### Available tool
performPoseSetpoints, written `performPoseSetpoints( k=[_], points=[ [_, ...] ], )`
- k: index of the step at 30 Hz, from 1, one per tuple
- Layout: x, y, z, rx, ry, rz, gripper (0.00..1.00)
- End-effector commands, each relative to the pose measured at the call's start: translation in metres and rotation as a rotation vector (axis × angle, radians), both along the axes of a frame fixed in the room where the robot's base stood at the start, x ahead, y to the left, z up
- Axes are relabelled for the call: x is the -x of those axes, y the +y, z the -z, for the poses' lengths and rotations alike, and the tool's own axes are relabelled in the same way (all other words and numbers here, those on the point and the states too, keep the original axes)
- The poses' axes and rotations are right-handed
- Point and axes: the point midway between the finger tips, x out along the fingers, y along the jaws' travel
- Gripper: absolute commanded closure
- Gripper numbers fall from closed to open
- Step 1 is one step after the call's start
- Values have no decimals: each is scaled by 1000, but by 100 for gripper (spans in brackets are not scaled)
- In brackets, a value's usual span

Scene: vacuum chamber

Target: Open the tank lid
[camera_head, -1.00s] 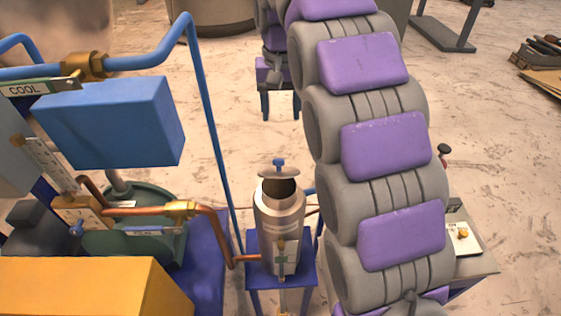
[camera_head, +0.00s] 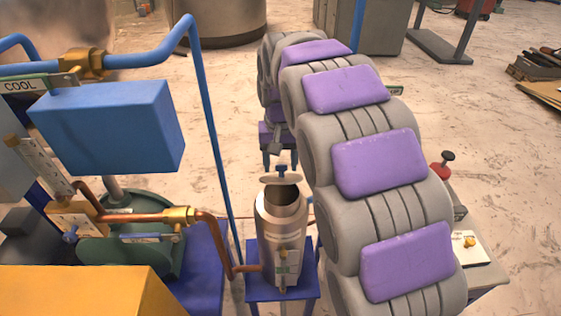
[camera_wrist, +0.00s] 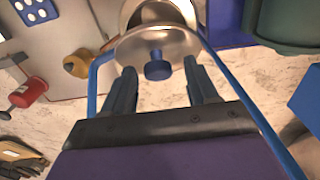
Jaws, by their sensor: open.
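The tank (camera_head: 280,245) is a silver metal cylinder standing on a small blue stand in the head view. Its round lid (camera_head: 281,178) has a blue knob (camera_head: 281,168) and sits raised off the mouth, with a dark opening showing below it. In the wrist view the lid (camera_wrist: 157,45) lies ahead of my gripper (camera_wrist: 159,66), and part of the tank's mouth (camera_wrist: 163,12) shows beyond it. My gripper is open, its two fingers on either side of the blue knob (camera_wrist: 155,68). There are visible gaps between fingers and knob. The head view shows little of the fingers.
A copper pipe (camera_head: 215,238) runs to the tank from the green pump (camera_head: 125,250) at left. A blue pipe (camera_head: 212,125) rises beside it. A side table (camera_head: 482,262) with a red plunger (camera_head: 441,170) stands at right.

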Motion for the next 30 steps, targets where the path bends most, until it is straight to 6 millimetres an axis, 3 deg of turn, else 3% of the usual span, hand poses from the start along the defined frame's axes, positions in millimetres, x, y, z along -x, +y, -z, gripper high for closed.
performPoseSetpoints(
  k=[8, 25, 30],
  points=[
    [0, -2, 0, -2, -1, 0, 43],
    [0, 0, 1, -1, 0, 0, 97],
    [0, 0, 1, -1, 0, 0, 100]
  ],
)
